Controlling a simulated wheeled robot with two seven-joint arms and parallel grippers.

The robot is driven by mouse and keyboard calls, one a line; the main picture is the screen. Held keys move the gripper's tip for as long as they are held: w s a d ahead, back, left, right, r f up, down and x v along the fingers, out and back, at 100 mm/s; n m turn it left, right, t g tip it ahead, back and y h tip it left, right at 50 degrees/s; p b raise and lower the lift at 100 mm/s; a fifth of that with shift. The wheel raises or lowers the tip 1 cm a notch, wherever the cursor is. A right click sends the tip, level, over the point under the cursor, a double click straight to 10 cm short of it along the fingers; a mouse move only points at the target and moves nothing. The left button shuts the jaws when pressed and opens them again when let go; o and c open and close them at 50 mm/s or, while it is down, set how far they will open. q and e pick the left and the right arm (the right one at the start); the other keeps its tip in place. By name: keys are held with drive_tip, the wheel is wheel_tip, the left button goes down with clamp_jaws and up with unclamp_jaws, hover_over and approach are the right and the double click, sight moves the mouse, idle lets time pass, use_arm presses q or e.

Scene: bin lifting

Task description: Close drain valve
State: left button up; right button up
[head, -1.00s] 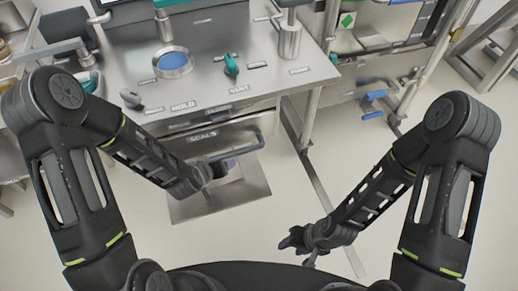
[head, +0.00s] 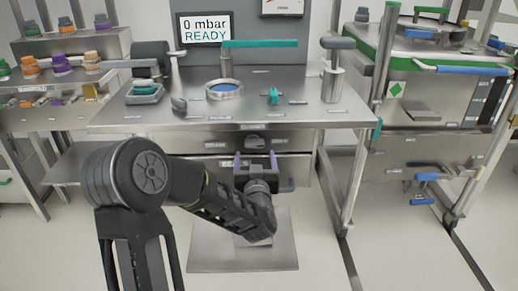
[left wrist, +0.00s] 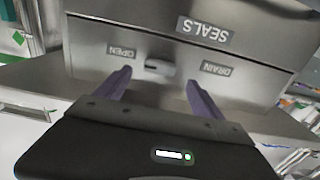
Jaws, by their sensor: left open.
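The drain valve is a small lever (head: 256,143) on the front panel of the steel bench. My left gripper (head: 256,163) is in front of the panel. Its two purple fingers are open and empty, one toward each side of the lever. They also show in the left wrist view (left wrist: 157,84); I cannot tell the remaining distance to the lever. My right gripper is out of view.
The SEALS drawer front (left wrist: 260,45) is on the same bench face, below the valve. A screen (head: 205,30) reads 0 mbar READY. A steel plate (head: 210,255) lies on the floor.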

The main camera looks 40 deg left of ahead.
sight(254, 146)
use_arm(q)
drive_tip(key=shift+b+x, duration=0.35)
drive_tip(key=shift+x, duration=3.55)
drive_tip(key=shift+c, duration=0.2)
drive_tip(key=c, duration=1.3)
drive_tip(key=shift+f, duration=0.1)
